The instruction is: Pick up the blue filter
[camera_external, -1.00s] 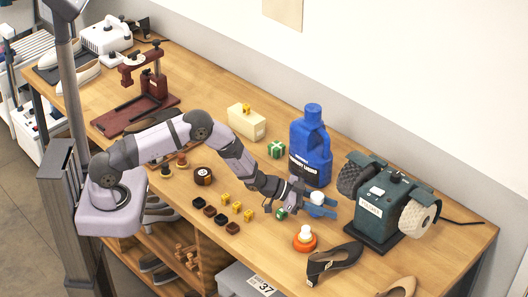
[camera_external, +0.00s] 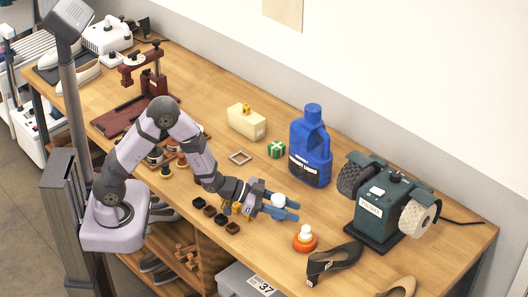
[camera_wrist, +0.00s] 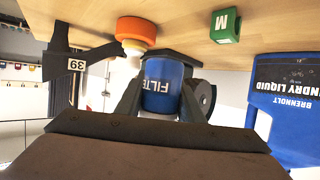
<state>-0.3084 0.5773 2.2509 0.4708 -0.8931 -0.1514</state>
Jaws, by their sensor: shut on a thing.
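The blue filter (camera_wrist: 162,85) is a short blue cylinder with white lettering, seen close up in the wrist view. It sits between the two fingers of my gripper (camera_wrist: 160,102), which is shut on it. In the external view my gripper (camera_external: 282,208) is over the front middle of the bench, and the filter's white end (camera_external: 278,200) shows between the fingers.
The blue laundry bottle (camera_external: 310,150) stands behind my gripper. An orange-based item (camera_external: 305,240) and a dark shoe (camera_external: 333,262) are to the right, near the grinder (camera_external: 380,212).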

